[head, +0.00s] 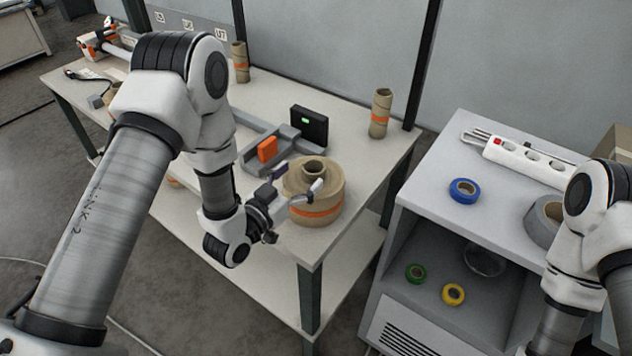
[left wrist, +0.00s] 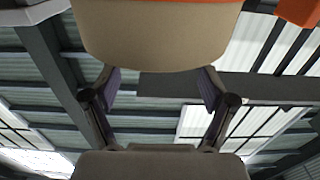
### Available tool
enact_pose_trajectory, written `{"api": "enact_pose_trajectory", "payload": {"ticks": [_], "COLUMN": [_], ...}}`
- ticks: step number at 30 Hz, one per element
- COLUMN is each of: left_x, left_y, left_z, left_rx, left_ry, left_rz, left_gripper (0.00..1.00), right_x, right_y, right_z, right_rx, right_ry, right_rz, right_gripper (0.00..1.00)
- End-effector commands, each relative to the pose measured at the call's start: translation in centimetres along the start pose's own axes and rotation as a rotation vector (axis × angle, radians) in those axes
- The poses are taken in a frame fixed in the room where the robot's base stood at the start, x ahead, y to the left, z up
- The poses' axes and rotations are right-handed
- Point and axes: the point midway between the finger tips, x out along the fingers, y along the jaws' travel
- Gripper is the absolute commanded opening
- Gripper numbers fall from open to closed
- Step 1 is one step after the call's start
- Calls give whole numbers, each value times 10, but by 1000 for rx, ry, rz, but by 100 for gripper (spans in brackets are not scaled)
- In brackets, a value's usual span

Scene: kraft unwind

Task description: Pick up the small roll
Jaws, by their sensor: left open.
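A squat tan kraft roll (head: 315,210) with an orange band stands near the table's right front corner, with a narrow core ring (head: 314,167) at its top. My left gripper (head: 293,186) is open at its left front side, one finger overlapping the roll in the picture; I cannot tell whether it touches. In the left wrist view the open fingers (left wrist: 160,90) stand apart, with a tan rounded surface (left wrist: 160,35) and orange band beyond them at the top. My right gripper is out of view.
Behind the roll are a grey fixture (head: 255,153) with an orange block (head: 267,149) and a black box with a green light (head: 309,126). A grey cabinet (head: 430,195) at right carries a blue tape roll (head: 464,190) and a power strip (head: 530,160).

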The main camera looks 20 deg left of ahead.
Motion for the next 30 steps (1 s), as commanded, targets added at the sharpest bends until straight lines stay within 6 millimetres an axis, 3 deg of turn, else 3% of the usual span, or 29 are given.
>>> {"api": "enact_pose_trajectory", "payload": {"ticks": [3,6,14,21,30], "left_x": [22,38,44,43,44], "left_y": [3,2,2,2,2], "left_z": [-4,-2,2,2,0], "left_rx": [3,2,-1,-1,1], "left_ry": [1,0,-3,-3,0], "left_rz": [4,2,0,0,0], "left_gripper": [84,84,84,0,0], "right_x": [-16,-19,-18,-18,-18], "right_y": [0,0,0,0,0], "right_z": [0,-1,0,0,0], "right_rx": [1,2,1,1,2], "right_ry": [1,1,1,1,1], "right_rz": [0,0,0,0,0], "right_gripper": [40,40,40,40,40]}}
